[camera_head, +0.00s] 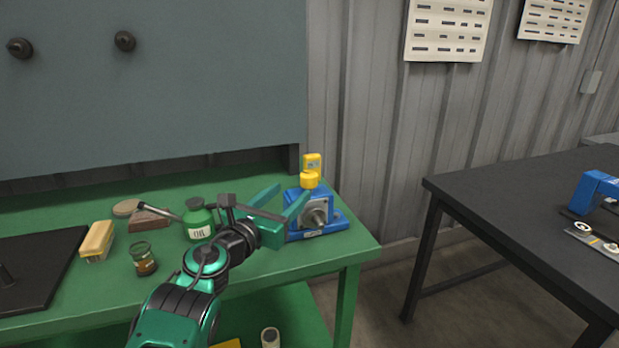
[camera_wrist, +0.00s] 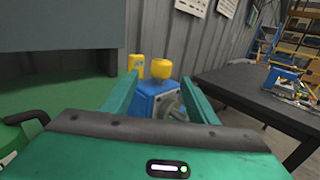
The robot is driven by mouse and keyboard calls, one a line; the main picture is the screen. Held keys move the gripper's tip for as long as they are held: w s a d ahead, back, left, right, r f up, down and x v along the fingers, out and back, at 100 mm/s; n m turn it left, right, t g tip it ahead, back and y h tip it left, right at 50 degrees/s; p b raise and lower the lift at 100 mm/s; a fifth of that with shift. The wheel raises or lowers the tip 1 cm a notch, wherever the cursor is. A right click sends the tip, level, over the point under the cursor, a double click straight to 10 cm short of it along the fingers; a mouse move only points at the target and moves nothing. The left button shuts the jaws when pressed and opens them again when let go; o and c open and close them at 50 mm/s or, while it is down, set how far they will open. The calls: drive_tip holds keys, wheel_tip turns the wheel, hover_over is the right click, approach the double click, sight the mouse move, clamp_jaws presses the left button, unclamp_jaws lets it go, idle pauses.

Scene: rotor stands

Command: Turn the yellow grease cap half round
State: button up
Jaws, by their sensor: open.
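The yellow grease cap (camera_head: 310,180) is a short round knob on top of the blue rotor stand (camera_head: 336,223), near the right end of the green bench. In the wrist view the cap (camera_wrist: 161,69) shows ahead, between and beyond my finger ends, above the blue stand (camera_wrist: 150,90). My gripper (camera_head: 291,193) is open and empty, its green fingers pointing at the stand. In the wrist view, my gripper (camera_wrist: 160,88) has a finger on each side of the stand's upper part. I cannot tell whether either finger touches it. The stand's lower part is hidden there.
A yellow labelled block (camera_head: 312,161) shows behind the cap. A green oil can (camera_head: 198,222), a small jar (camera_head: 144,260), a brush (camera_head: 160,211) and a yellow-topped block (camera_head: 97,240) are on the bench. A ribbed wall is behind; a black table (camera_head: 520,205) stands right.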

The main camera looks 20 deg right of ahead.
sight(304, 180)
drive_tip(key=x, duration=1.1)
drive_tip(key=shift+s+d, duration=0.15)
drive_tip(key=shift+f, duration=0.1)
drive_tip(key=c, duration=1.1)
drive_tip(key=shift+o, duration=0.3)
drive_tip(key=shift+a, duration=0.25)
